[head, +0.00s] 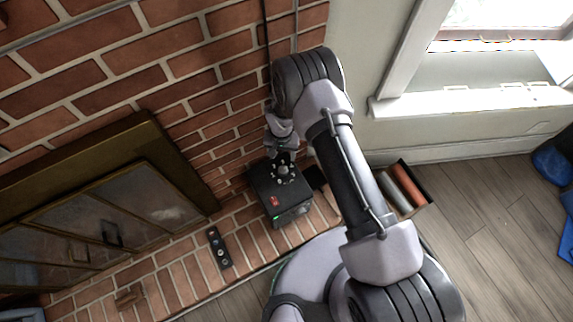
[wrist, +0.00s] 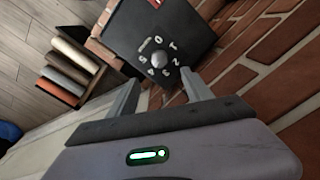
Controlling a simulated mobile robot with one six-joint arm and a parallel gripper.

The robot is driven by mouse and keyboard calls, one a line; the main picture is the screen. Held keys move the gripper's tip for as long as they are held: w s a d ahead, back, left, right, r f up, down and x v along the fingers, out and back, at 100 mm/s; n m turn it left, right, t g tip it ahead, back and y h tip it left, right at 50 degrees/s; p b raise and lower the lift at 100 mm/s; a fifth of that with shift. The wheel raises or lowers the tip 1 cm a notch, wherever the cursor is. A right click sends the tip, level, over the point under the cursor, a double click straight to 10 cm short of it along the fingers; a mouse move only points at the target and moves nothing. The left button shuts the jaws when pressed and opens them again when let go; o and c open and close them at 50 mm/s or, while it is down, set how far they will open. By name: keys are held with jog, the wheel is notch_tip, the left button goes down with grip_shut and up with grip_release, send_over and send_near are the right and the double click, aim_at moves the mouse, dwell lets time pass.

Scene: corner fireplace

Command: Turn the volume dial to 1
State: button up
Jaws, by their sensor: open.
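The volume dial (wrist: 157,70) is a small round grey knob on the black box (wrist: 125,38), with white numerals in a ring around it. Its setting is too small to read. In the head view the black box (head: 265,187) sits on the brick hearth, with a red mark and a small green light. My gripper (wrist: 160,77) is open, its two fingers pointing at the box's dial face, one on either side of the dial in the picture. I cannot tell whether they touch it. In the head view my gripper (head: 284,160) is over the box, partly hiding the dial.
A dark remote-like object (head: 220,249) lies on the hearth left of the box. An open crate (head: 425,196) with orange and grey items stands right of my arm. The brick wall and glass-fronted fireplace (head: 100,220) are at the left.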

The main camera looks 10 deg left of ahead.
aim_at(283, 170)
notch_tip(283, 170, down, 13)
jog(key=b, duration=0.4)
jog(key=shift+r, duration=0.1)
grip_shut()
jog(key=shift+n, duration=0.3)
